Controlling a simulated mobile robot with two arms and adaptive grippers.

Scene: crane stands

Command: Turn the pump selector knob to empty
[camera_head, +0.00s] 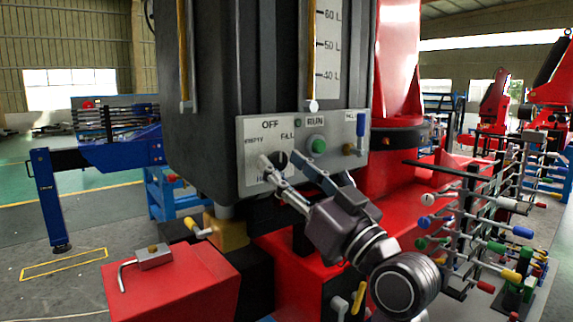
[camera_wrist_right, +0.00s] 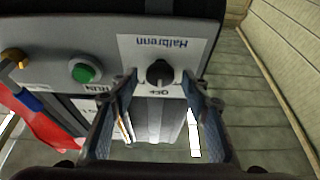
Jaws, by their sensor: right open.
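The pump selector knob (camera_head: 281,157) is a small black round knob on a light grey panel (camera_head: 253,183). The panel reads OFF above the knob, EMPTY at its left and FILL at its right. In the right wrist view the black knob (camera_wrist_right: 160,73) shows upside down, with OFF below it; I cannot tell surely where its pointer is. My right gripper (camera_head: 280,162) is open, its two fingers either side of the knob. Its fingertips (camera_wrist_right: 160,78) also flank the knob in the wrist view, with gaps on both sides. My left gripper is not in view.
A green RUN button (camera_head: 316,145) is right of the knob, close to one finger. A blue-handled valve (camera_head: 361,128) is further right. The dark tank (camera_head: 270,60) rises above the panel. A rack of coloured levers (camera_head: 480,230) stands right of my arm.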

